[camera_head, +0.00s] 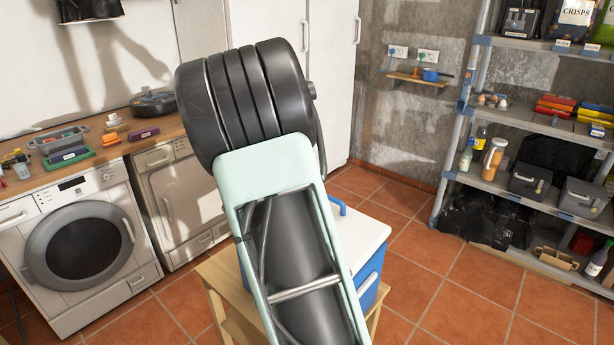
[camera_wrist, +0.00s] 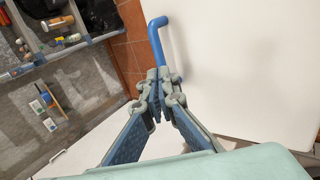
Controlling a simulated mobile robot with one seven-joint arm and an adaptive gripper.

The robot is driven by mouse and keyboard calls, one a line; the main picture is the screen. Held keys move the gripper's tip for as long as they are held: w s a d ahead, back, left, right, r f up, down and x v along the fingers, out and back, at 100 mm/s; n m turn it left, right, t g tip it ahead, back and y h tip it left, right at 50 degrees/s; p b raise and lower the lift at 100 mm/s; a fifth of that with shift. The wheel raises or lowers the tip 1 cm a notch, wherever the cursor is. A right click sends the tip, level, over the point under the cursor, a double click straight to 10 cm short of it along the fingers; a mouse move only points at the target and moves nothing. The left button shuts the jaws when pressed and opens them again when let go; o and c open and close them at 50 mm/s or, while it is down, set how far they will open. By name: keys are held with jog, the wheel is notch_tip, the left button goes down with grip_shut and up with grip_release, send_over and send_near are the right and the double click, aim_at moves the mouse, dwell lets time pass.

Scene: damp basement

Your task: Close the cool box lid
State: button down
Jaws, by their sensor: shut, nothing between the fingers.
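The cool box (camera_head: 371,279) has a blue body and a white lid (camera_head: 370,236). It stands on a small wooden table, partly hidden behind my arm. The visible part of the lid looks flat on top of the body, but the arm hides too much to tell if it is fully down. A blue handle (camera_head: 337,205) shows at its far side. In the wrist view the white lid (camera_wrist: 245,70) fills the right side, and the blue handle (camera_wrist: 157,38) is just beyond my gripper (camera_wrist: 159,77). The gripper is shut and empty, close to the handle; contact is unclear.
The wooden table (camera_head: 222,275) stands on a tiled floor (camera_head: 455,290). A washing machine (camera_head: 85,245) and a worktop with tools are at left. A tall white cabinet (camera_head: 331,60) is behind. Shelving (camera_head: 484,115) with bottles and boxes is at right. Floor between box and shelves is clear.

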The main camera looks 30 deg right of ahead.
jog(key=x, duration=0.4)
jog(key=shift+w+d+f, duration=0.1)
jog(key=shift+d+f, duration=0.15)
jog(key=shift+f, duration=0.1)
jog(key=shift+w+d+f+b, duration=0.1)
jog(key=shift+d+f+b, duration=0.2)
jog(key=shift+f, duration=0.3)
jog(key=shift+w+d+f+b, duration=0.1)
jog(key=shift+d+f+b, duration=0.1)
jog(key=shift+f+b, duration=0.3)
jog(key=shift+a+r+p, duration=0.2)
jog(key=shift+r+p, duration=0.45)
jog(key=p+v, duration=0.1)
jog(key=v, duration=1.2)
jog(key=shift+d+r, duration=0.25)
jog(key=shift+d, duration=0.1)
